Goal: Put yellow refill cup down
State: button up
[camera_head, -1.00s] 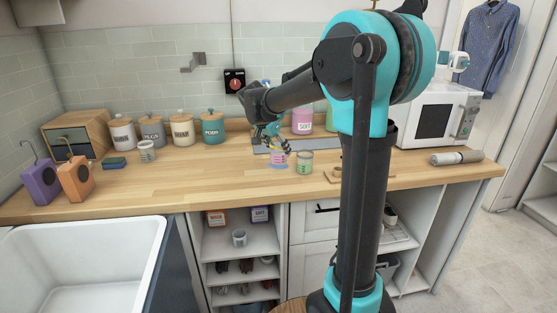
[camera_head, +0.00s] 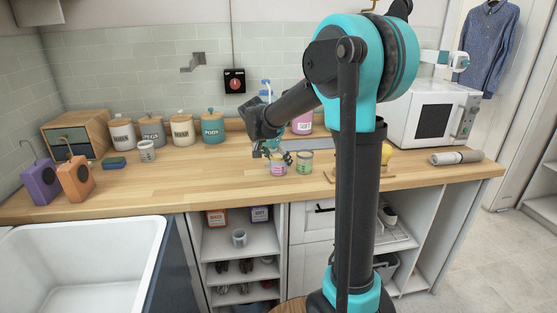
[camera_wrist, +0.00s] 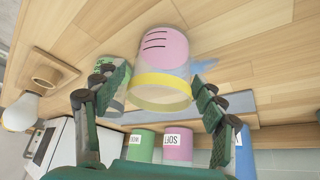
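The refill cup (camera_wrist: 163,65) is clear with a yellow band and a pink label. It stands on the counter, between and beyond my fingertips in the wrist view. In the head view the cup (camera_head: 278,168) shows below my gripper (camera_head: 274,152). A pale blue patch (camera_wrist: 206,66) shows on the wood beside the cup. The contact under the cup is hidden.
A similar cup with a green label (camera_head: 304,162) stands close on the right; it is partly behind a finger in the wrist view. A pink SOFT container (camera_head: 302,124) stands behind. A glass jar (camera_head: 147,152) stands left. The front counter is clear.

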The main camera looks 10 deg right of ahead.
jog(key=shift+r, duration=0.15)
jog(key=v, duration=1.2)
jog(key=shift+s, duration=0.15)
